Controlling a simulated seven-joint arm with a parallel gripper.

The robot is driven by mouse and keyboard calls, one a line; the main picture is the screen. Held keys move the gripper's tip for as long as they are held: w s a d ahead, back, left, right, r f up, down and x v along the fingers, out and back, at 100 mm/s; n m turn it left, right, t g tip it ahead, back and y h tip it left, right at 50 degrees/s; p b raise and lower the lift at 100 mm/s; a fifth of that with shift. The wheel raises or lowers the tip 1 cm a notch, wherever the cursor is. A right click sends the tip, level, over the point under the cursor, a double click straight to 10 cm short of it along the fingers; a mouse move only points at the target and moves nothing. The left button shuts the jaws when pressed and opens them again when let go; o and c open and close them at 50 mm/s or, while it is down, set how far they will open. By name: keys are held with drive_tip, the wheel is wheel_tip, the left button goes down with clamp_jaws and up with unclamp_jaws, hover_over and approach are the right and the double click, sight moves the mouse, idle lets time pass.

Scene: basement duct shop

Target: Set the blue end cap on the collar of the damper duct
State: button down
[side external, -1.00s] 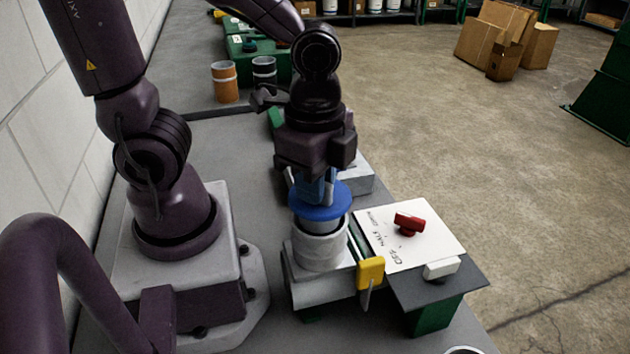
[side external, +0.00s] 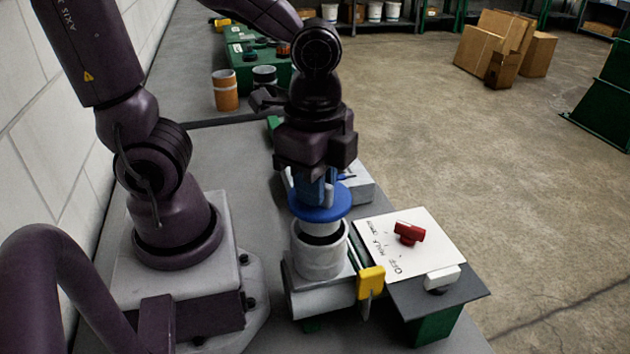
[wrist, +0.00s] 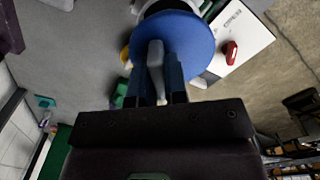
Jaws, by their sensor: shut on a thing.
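The blue end cap (side external: 320,203) is a round blue disc with a pale grey plug below it. My gripper (side external: 317,183) is shut on its upright handle from above. In the wrist view the grey handle stands between the fingers (wrist: 157,72), over the blue disc (wrist: 192,42). The damper duct (side external: 322,298) lies on the bench, and its pale round collar (side external: 318,260) points up. The cap hangs over the collar, roughly level. The collar's dark opening shows below the plug, so the cap is not down on the rim. The collar's far side is hidden.
A white panel with a red knob (side external: 408,233) and a white block (side external: 442,277) stand to the right. Orange (side external: 225,91) and dark cans stand farther back. Bare bench lies left of the duct.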

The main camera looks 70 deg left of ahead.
drive_tip(key=shift+f, duration=1.2)
idle(0.3)
drive_tip(key=c, duration=1.4)
unclamp_jaws()
drive_tip(key=shift+r, duration=5.5)
drive_tip(key=a+n+t, duration=0.2)
drive_tip(key=n, duration=0.1)
drive_tip(key=a+n+t, duration=0.1)
drive_tip(key=n, duration=0.2)
drive_tip(key=a+r+n+t, duration=0.1)
drive_tip(key=a+n+t, duration=0.1)
drive_tip(key=n, duration=0.1)
drive_tip(key=shift+w+a+r+n+t, duration=0.1)
drive_tip(key=shift+w+a+n+t, duration=0.2)
drive_tip(key=shift+a+n, duration=0.1)
